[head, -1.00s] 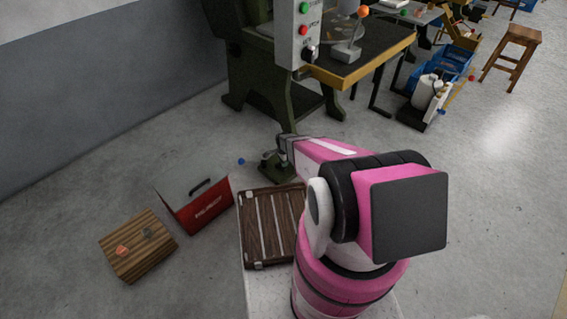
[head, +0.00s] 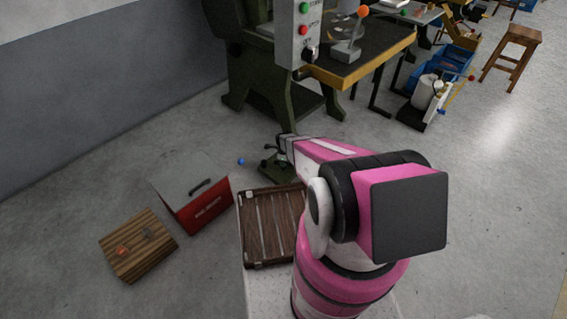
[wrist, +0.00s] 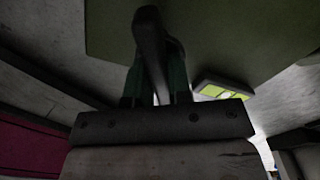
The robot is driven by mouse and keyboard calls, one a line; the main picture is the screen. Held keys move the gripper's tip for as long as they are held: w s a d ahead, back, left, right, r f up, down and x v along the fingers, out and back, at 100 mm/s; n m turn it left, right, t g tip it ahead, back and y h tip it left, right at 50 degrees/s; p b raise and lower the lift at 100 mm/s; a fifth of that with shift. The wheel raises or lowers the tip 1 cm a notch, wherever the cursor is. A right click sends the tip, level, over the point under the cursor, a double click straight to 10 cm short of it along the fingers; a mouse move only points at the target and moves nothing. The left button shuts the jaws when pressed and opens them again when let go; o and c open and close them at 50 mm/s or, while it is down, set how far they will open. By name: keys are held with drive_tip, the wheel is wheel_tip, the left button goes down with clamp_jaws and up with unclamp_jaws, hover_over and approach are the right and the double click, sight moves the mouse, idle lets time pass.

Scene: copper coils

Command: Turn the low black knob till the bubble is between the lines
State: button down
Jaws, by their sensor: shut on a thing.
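My gripper (head: 284,146) reaches down at a low dark green base (head: 274,172) on the floor in the head view. In the wrist view my gripper (wrist: 155,85) is shut on a black, lever-like part, taken to be the black knob (wrist: 150,45), which stands between its fingers. A small level with a yellow-green window (wrist: 224,92) lies just right of the fingers, beside a flat green plate (wrist: 225,35). The level is partly covered by the gripper's dark body. The bubble and the lines are too small and blurred to place.
A red box with a grey lid (head: 190,179) and a striped wooden block (head: 138,245) stand on the floor to the left. A brown slatted tray (head: 270,228) lies close to my arm. A green machine (head: 253,65) stands behind. The floor at right is open.

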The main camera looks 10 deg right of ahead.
idle(0.4)
drive_tip(key=c, duration=1)
unclamp_jaws()
drive_tip(key=shift+c, duration=0.2)
drive_tip(key=shift+r, duration=0.1)
wheel_tip(320, 180, up, 11)
drive_tip(key=shift+f, duration=0.2)
